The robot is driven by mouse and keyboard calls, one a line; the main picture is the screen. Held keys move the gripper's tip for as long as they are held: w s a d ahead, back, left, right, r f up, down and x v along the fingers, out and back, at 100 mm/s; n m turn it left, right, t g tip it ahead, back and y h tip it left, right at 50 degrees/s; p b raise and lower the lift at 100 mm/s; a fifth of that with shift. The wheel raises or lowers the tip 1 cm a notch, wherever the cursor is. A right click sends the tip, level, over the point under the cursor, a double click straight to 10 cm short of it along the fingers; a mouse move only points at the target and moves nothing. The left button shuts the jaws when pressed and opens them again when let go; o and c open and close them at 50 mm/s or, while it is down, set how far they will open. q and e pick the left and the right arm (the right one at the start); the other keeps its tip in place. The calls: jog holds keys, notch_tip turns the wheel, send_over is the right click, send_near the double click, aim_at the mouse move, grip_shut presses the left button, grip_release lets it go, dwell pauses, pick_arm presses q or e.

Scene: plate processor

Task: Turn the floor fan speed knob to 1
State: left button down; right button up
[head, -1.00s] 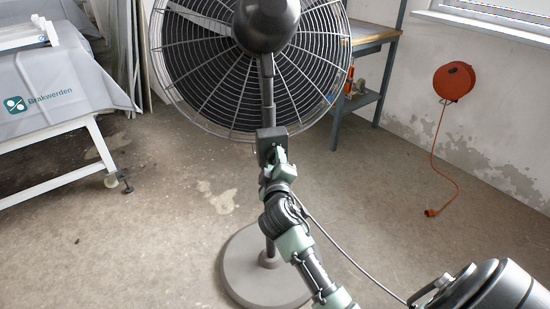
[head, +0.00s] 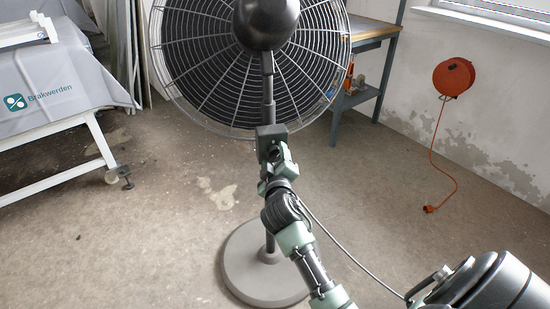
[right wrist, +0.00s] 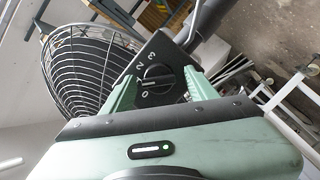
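The floor fan (head: 268,262) stands upright on a round grey base, with its wire cage at the top of the view. Its dark control box (head: 270,133) is on the pole below the cage. In the right wrist view the box's face carries the black speed knob (right wrist: 158,76) and the white marks 0, 1, 2 and 3. The knob's exact setting is hard to read. My right gripper (right wrist: 161,84) is open, its green fingers on either side of the knob; contact cannot be told. In the head view the gripper (head: 276,158) is close at the box. My left gripper is not in view.
A covered white table (head: 60,80) stands at the left. A workbench (head: 372,40) is behind the fan at the right. An orange cable reel (head: 453,78) hangs on the wall with its cord down to the floor. The floor around the fan's base is mostly clear.

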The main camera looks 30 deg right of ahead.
jog(key=shift+s+a, duration=0.2)
jog(key=shift+s, duration=0.05)
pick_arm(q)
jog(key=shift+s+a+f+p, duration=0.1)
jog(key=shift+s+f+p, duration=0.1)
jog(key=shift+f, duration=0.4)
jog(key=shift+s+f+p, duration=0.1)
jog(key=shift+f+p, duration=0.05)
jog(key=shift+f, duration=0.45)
pick_arm(e)
jog(key=v, duration=0.7)
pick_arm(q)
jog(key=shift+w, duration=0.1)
pick_arm(e)
jog(key=shift+s, duration=0.1)
